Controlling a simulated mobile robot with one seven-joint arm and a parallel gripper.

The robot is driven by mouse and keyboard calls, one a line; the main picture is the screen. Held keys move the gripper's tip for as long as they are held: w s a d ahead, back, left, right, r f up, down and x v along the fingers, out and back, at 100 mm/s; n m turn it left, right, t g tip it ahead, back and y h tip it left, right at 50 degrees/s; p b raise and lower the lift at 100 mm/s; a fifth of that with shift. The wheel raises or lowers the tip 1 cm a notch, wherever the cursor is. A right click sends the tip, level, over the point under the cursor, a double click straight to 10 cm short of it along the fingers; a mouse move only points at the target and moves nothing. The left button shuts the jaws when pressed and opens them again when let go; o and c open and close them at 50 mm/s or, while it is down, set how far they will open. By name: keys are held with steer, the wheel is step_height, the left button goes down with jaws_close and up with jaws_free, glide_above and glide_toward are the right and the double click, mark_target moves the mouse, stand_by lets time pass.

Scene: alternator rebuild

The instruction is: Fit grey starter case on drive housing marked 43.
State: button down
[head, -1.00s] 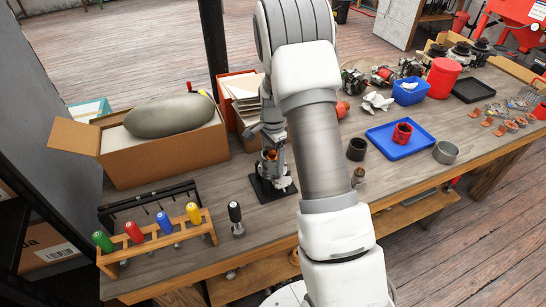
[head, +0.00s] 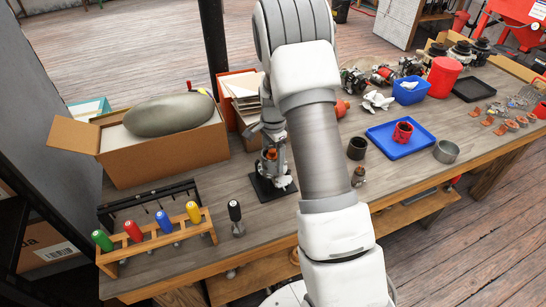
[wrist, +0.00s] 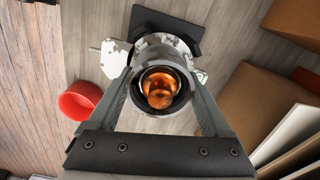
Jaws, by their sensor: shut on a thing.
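My gripper (wrist: 160,92) is shut on a grey, ring-shaped starter case (wrist: 137,96), with one finger on each side. In the wrist view a copper-coloured winding (wrist: 160,88) shows inside the case. The drive housing (wrist: 178,44) shows as pale metal beyond the case, on a black base plate (wrist: 185,25). In the head view the black plate (head: 265,190) lies on the bench, with my gripper (head: 270,150) above it, partly behind my arm. No number 43 is legible, and I cannot tell whether the case is fully seated.
A screwdriver rack (head: 155,243) and a black-handled tool (head: 235,217) stand front left. A cardboard box (head: 165,155) is at the left. To the right are a dark cup (head: 357,148), a blue tray (head: 382,143) with a red case (head: 402,133), and another grey case (head: 446,152).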

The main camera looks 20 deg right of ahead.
steer(key=shift+c, duration=0.5)
jaws_free()
steer(key=shift+o, duration=0.5)
step_height(320, 180, up, 22)
steer(key=p, duration=0.4)
steer(key=shift+f, duration=0.25)
steer(key=shift+r, duration=0.1)
